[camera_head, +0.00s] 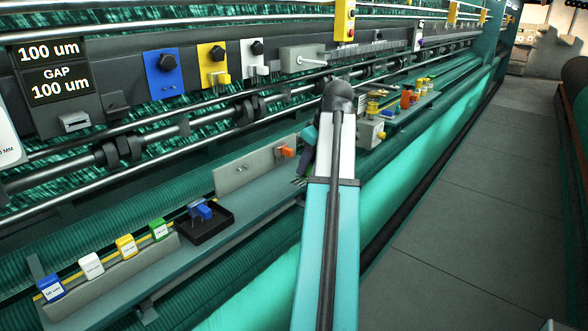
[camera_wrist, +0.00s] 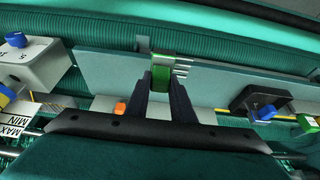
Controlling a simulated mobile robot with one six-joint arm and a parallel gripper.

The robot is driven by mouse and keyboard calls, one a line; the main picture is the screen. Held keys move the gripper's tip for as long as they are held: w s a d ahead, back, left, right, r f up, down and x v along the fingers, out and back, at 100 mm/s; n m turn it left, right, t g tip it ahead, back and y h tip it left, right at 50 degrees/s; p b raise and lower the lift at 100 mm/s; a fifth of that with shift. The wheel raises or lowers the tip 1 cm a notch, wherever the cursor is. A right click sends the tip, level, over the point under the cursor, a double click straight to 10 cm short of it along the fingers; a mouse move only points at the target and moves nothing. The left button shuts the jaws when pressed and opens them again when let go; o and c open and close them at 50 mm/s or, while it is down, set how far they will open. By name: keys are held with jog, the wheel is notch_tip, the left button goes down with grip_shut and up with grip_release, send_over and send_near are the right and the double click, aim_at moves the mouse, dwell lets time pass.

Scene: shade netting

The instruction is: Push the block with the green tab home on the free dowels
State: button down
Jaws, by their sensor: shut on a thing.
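A block with a green tab (camera_wrist: 160,77) is between the two fingers of my gripper (camera_wrist: 162,88) in the wrist view. Several thin silver pins stick out to its right. In the head view my gripper is mostly hidden behind my arm, and only small pin tips (camera_head: 299,182) show, above the teal shelf. A blue plate (camera_head: 163,74) and a yellow plate (camera_head: 212,65), each with a black knob, are mounted on the machine. A narrow pale plate (camera_head: 254,60) and a grey housing with a thin rod (camera_head: 302,60) stand to their right. I cannot tell which are the free dowels.
A rack (camera_head: 135,272) on the shelf holds labelled boxes in blue, white, yellow and green. A black tray (camera_head: 207,228) holds a blue piece (camera_head: 201,210). A grey upright panel (camera_head: 232,177) stands behind, near an orange piece (camera_head: 285,151). The walkway (camera_head: 465,200) at right is clear.

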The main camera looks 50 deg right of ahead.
jog(key=shift+s+d, duration=0.35)
jog(key=shift+s, duration=0.2)
dwell(0.4)
jog(key=shift+f+b, duration=1.2)
jog(key=shift+b, duration=0.1)
